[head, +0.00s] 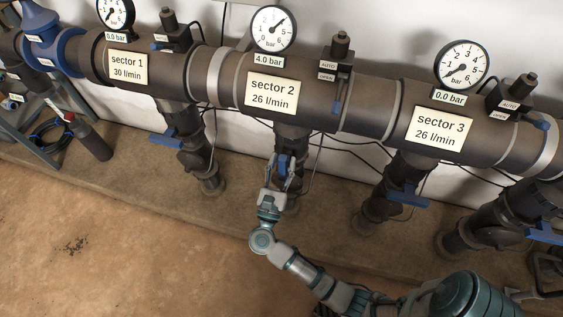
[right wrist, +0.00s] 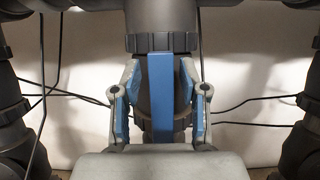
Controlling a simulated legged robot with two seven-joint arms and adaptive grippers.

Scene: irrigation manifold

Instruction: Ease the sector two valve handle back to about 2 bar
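The sector 2 valve handle (head: 283,163) is blue and sits on the dark pipe below the "sector 2" label (head: 273,92). In the right wrist view the handle (right wrist: 161,95) runs upright, in line with the pipe. My right gripper (head: 281,176) reaches it from below. In the right wrist view my right gripper (right wrist: 160,98) has one finger on each side of the handle, with a visible gap on both sides. It is open around the handle. The sector 2 gauge (head: 273,28) has a tag reading 4.0 bar. My left gripper is not in view.
The sector 1 handle (head: 164,138) and sector 3 handle (head: 408,197) are blue and set across their pipes. The sector 3 gauge (head: 462,64) reads 0.0 bar. Thin black cables run along the wall. A dark bottle (head: 91,140) stands at left. The floor in front is mostly clear.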

